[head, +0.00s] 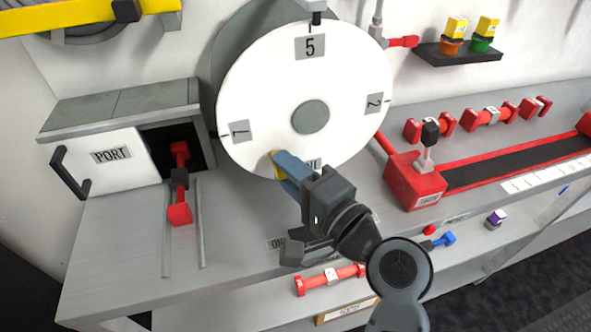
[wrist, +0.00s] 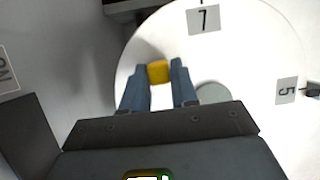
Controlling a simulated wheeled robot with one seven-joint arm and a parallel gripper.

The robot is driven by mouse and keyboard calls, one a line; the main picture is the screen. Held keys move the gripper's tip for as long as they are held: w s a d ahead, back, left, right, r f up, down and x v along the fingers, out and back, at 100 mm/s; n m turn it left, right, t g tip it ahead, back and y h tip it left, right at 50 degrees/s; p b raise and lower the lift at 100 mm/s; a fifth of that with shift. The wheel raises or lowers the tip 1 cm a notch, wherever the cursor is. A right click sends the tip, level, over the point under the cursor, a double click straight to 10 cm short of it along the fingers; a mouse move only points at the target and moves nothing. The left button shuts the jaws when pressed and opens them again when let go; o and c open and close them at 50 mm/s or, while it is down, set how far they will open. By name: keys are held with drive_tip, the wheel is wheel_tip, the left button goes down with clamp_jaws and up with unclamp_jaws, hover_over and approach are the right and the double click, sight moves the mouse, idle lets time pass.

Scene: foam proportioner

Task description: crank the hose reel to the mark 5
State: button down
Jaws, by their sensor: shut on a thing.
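The hose reel is a large white disc (head: 265,75) with a grey-green hub (head: 311,117), facing me above the grey counter. Its mark 5 (head: 310,46) is at the top, just below the fixed pointer (head: 315,8). Mark 2 is at the right and mark 7 at the left; the bottom label is mostly hidden by my gripper. My gripper (head: 281,160) is shut on the yellow crank knob (wrist: 159,72) at the disc's lower left. In the wrist view, mark 5 (wrist: 287,91) is beside the dark pointer (wrist: 312,90).
A white PORT door (head: 110,157) stands open left of the disc, beside a dark recess with a red fitting (head: 180,195). A red-edged track with a red block (head: 415,180) is at the right. A shelf (head: 458,50) holds small yellow-topped bottles.

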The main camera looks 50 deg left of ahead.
drive_tip(key=shift+s+r, duration=0.1)
drive_tip(key=shift+s, duration=0.05)
idle(0.3)
drive_tip(key=c, duration=1)
unclamp_jaws()
drive_tip(key=shift+o, duration=0.2)
drive_tip(key=d+b, duration=0.1)
drive_tip(key=d, duration=0.6)
drive_tip(key=shift+d, duration=0.35)
drive_tip(key=shift+d, duration=0.1)
